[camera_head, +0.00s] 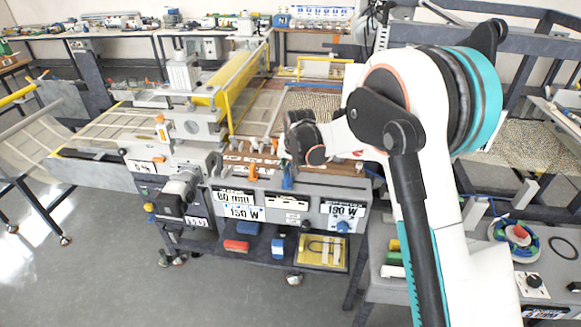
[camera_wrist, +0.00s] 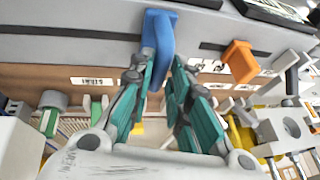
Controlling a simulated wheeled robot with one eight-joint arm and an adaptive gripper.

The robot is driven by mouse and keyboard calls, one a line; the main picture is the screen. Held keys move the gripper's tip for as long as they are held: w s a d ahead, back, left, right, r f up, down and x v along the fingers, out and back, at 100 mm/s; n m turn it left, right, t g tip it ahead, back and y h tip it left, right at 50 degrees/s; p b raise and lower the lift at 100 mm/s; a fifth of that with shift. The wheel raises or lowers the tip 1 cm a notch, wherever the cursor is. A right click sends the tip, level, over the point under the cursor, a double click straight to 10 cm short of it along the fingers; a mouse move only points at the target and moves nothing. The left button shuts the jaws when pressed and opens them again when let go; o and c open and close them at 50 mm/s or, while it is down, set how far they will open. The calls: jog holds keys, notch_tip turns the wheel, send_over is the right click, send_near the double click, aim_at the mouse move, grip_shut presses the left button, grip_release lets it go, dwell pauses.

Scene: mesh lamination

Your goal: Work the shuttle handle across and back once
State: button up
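A blue upright handle (camera_head: 288,177) stands on the front rail of the bench machine, and it also shows in the wrist view (camera_wrist: 160,36). My gripper (camera_wrist: 164,62) has its two teal fingers on either side of this handle. The fingertips lean in and appear to close on it, with little or no gap visible. In the head view, my gripper (camera_head: 287,160) is small and partly hidden by my wrist. The lower part of the handle is partly covered by the fingers in the wrist view.
An orange handle (camera_head: 251,173) sits on the same rail just to the left, and shows in the wrist view (camera_wrist: 240,61). The machine carriage (camera_head: 190,125) with a yellow roller (camera_head: 240,72) stands at left. Labelled panels (camera_head: 240,212) face the front. A side table (camera_head: 385,290) stands at right.

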jog(key=shift+o, duration=1.3)
jog(key=shift+a, duration=0.35)
jog(key=shift+d, duration=0.2)
jog(key=v, duration=1.2)
